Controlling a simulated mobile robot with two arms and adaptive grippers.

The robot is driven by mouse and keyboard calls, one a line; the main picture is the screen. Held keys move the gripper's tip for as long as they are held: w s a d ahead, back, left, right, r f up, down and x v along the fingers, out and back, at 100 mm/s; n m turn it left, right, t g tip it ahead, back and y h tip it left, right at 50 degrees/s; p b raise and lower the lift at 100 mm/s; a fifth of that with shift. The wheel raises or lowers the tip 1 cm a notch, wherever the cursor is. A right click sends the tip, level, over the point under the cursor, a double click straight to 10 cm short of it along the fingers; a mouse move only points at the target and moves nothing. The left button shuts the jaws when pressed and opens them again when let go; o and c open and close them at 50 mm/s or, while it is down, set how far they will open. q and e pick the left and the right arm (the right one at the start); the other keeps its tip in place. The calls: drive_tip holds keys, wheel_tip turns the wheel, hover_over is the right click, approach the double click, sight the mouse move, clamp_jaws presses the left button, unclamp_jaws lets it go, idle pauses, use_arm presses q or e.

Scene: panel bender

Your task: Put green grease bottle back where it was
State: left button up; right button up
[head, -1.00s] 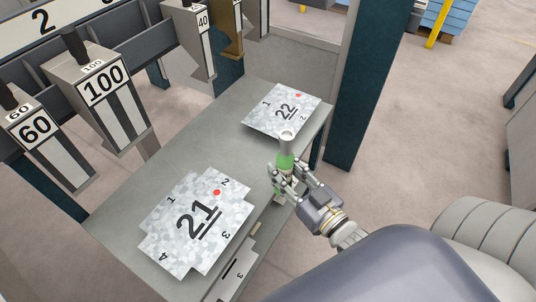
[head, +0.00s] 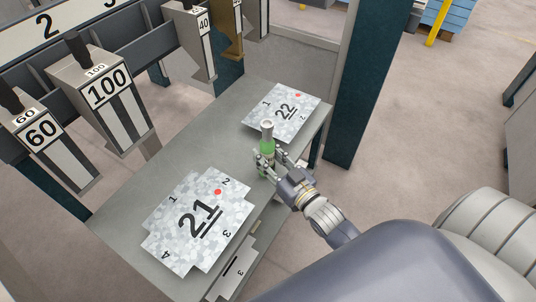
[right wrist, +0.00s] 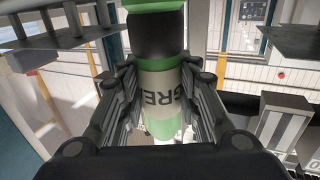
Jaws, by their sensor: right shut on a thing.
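The green grease bottle (head: 267,146) has a pale grey top and stands about upright in the head view, over the table between the two numbered sheets. My right gripper (head: 270,162) is shut around its body. In the right wrist view the bottle (right wrist: 160,95) sits between both fingers, with a pale label reading "GRE" between green bands. I cannot tell whether the bottle's base touches the table. My left gripper is not in view.
The grey table (head: 140,190) carries sheet 21 (head: 180,240) in front and sheet 22 (head: 270,122) behind. Tool blocks 100 (head: 105,95) and 60 (head: 45,140) hang at the left. A dark teal post (head: 362,90) stands behind the table's right end.

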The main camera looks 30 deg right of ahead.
drive_tip(key=shift+r, duration=0.1)
drive_tip(key=o, duration=1.2)
